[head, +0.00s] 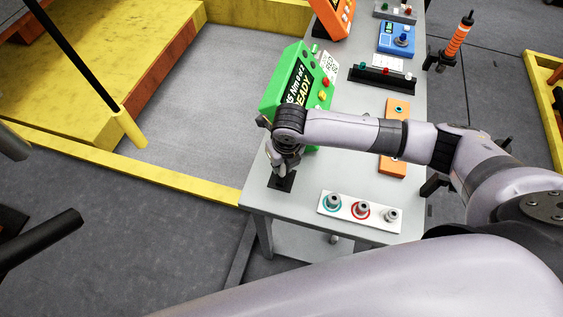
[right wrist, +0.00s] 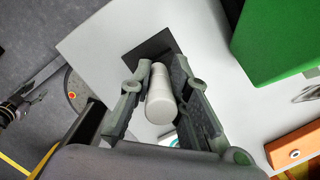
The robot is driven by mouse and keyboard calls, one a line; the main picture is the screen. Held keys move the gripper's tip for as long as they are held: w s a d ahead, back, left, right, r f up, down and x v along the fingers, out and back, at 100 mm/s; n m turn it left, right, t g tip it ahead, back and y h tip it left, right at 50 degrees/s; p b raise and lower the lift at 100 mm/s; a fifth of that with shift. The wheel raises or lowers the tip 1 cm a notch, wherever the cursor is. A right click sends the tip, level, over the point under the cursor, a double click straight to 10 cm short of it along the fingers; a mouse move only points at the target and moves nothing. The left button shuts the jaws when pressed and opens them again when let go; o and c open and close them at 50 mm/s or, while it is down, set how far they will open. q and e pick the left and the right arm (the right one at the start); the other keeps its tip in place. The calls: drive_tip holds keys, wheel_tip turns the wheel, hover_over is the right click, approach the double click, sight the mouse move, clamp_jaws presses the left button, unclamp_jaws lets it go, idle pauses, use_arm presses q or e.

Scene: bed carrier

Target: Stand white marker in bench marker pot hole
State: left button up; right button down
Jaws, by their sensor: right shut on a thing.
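The white marker (right wrist: 160,98) is a pale cylinder between the two fingers of my right gripper (right wrist: 158,88) in the right wrist view. The gripper is shut on it. In the head view my right gripper (head: 284,164) points down at the near left corner of the bench. A flat black square (head: 283,182), likely the marker pot, lies directly below it. In the right wrist view the black square (right wrist: 140,56) shows behind the marker's far end. The hole is hidden, and I cannot tell whether the marker touches it. My left gripper is not visible.
A green box with a screen (head: 292,82) stands close behind the right gripper. A white strip with several round fittings (head: 346,218) lies at the bench's near edge. An orange plate (head: 393,172) lies to the right, partly behind my arm. A yellow-edged platform (head: 185,180) borders the left.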

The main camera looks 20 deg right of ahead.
drive_tip(key=shift+f, duration=0.5)
drive_tip(key=c, duration=1.4)
unclamp_jaws()
drive_tip(key=shift+c, duration=0.2)
wheel_tip(320, 180, up, 12)
drive_tip(key=s, duration=0.2)
drive_tip(key=shift+d, duration=0.2)
drive_tip(key=shift+f, duration=0.1)
